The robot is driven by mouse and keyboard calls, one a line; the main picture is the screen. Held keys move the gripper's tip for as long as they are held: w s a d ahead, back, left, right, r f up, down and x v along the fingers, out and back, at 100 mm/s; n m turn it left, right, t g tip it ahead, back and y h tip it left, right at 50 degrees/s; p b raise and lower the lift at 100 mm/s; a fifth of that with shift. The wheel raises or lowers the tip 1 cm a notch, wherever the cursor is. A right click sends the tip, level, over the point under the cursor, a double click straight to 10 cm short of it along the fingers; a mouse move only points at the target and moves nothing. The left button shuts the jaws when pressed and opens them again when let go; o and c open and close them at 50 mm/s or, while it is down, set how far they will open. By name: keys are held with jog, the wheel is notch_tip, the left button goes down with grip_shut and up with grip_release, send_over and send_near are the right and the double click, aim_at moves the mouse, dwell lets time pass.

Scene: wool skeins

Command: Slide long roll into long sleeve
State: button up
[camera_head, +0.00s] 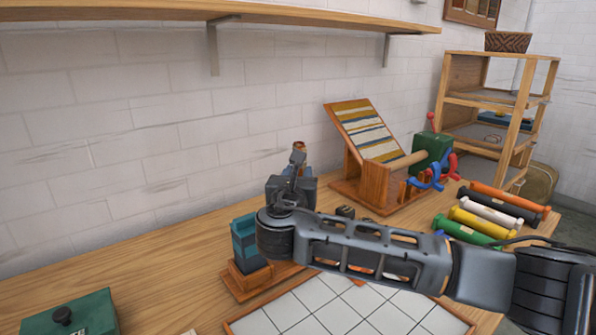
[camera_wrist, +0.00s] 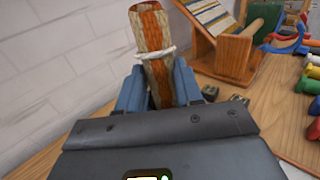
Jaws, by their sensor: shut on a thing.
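A roll (camera_wrist: 152,35) with orange-brown and cream stripes, tied with a pale string, stands up between the blue fingers of my gripper (camera_wrist: 159,82) in the wrist view. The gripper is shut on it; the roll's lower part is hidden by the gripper. In the head view my gripper (camera_head: 298,180) is above the table near the wall, and only a little of the roll shows. A teal upright holder (camera_head: 244,238) on a wooden base stands to the left of my gripper, partly hidden by my arm. I cannot tell which thing is the long sleeve.
A wooden stand with a striped woven panel (camera_head: 362,122) and a green block (camera_head: 432,150) stands behind to the right. Several coloured rollers (camera_head: 483,222) lie at the right. A white tiled tray (camera_head: 335,310) is in front, a green box (camera_head: 75,315) at front left.

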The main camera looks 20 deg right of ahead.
jog(key=shift+s+f+b, duration=0.15)
jog(key=shift+f+b, duration=0.5)
jog(key=shift+f, duration=1.2)
jog(key=o, duration=0.8)
jog(key=shift+o, duration=1.1)
jog(key=shift+s+f, duration=0.1)
jog(key=shift+s, duration=0.1)
jog(key=shift+o, duration=0.5)
jog(key=v, duration=0.6)
jog(key=shift+r, duration=0.35)
jog(key=shift+s+a+r, duration=0.4)
jog(key=shift+s+r, duration=0.05)
jog(key=shift+s, duration=0.1)
jog(key=shift+r, duration=0.1)
